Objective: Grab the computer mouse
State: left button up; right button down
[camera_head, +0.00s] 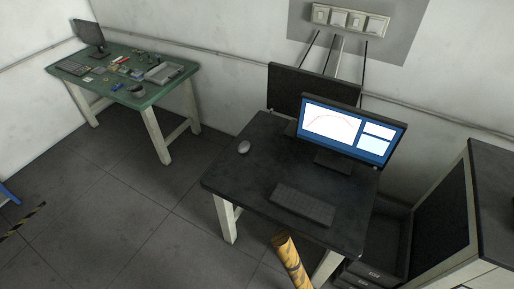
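The computer mouse (244,147) is small and light grey. It lies near the left edge of the dark desk (235,180), apart from the keyboard (303,205), with nothing touching it. Neither of my grippers is in view.
A lit monitor (350,128) and a dark one behind it (290,88) stand on the desk. A yellow and black striped piece (291,262) rises in front of the desk; I cannot tell what it is. A cluttered green table (115,92) stands back left. Floor left of the desk is clear.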

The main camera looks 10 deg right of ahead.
aim_at(244, 147)
jog(key=i+j+z, duration=0.1)
jog(key=z, duration=0.4)
jog(key=i+j+z, duration=0.1)
jog(key=j+z, duration=0.15)
jog(key=z, duration=0.25)
jog(key=j+z, duration=0.2)
jog(key=z, duration=0.3)
jog(key=j+z, duration=0.25)
jog(key=z, duration=0.25)
jog(key=j+z, duration=0.1)
jog(key=j, duration=0.3)
jog(key=k+j+z, duration=0.1)
jog(key=j, duration=0.35)
jog(key=k+j+z, duration=0.15)
jog(key=j, duration=0.25)
jog(key=j+z, duration=0.1)
jog(key=j, duration=0.3)
jog(key=k+j+z, duration=0.1)
jog(key=j, duration=0.3)
jog(key=k+j+z, duration=0.1)
jog(key=j, duration=0.3)
jog(key=k+j+z, duration=0.15)
jog(key=k+j, duration=0.1)
jog(key=j, duration=0.1)
